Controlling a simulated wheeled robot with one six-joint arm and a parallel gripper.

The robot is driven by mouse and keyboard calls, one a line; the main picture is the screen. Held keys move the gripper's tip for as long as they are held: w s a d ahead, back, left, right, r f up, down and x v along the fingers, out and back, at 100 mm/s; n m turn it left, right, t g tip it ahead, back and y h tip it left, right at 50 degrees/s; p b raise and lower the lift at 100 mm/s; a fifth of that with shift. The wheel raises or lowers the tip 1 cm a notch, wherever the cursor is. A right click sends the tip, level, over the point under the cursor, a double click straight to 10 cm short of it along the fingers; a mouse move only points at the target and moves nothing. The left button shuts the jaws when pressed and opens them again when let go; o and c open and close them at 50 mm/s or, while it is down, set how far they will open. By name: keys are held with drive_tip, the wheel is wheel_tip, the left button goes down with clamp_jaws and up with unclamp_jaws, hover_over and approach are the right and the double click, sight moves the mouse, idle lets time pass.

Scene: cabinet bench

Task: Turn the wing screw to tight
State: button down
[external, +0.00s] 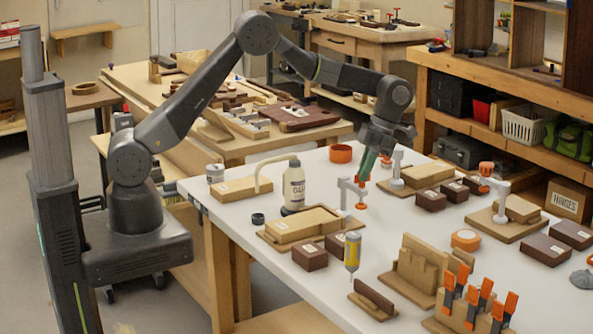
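A small white clamp (346,192) stands at the right end of a wooden block (300,224) on a board. An orange wing screw (361,190) shows at the clamp's right side. My gripper (364,177) points down with its green fingertips right at the top of this wing screw. From this side the fingers overlap, so I cannot tell whether they are closed on it or just beside it. Two similar white clamps with orange parts stand on other boards, one behind my gripper (397,172) and one at the right (497,188).
A white glue bottle (294,187) stands left of the clamp. Dark boxes (309,255) and a yellow-filled bottle (352,250) are in front. An orange tape roll (466,240) lies to the right. Several orange-tipped clamps (480,297) stand at the front right. The white bench top (395,222) is clear right of the clamp.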

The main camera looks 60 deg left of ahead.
drive_tip(key=c, duration=1.6)
unclamp_jaws()
drive_tip(key=shift+p+v, duration=1.65)
drive_tip(key=shift+v, duration=5.25)
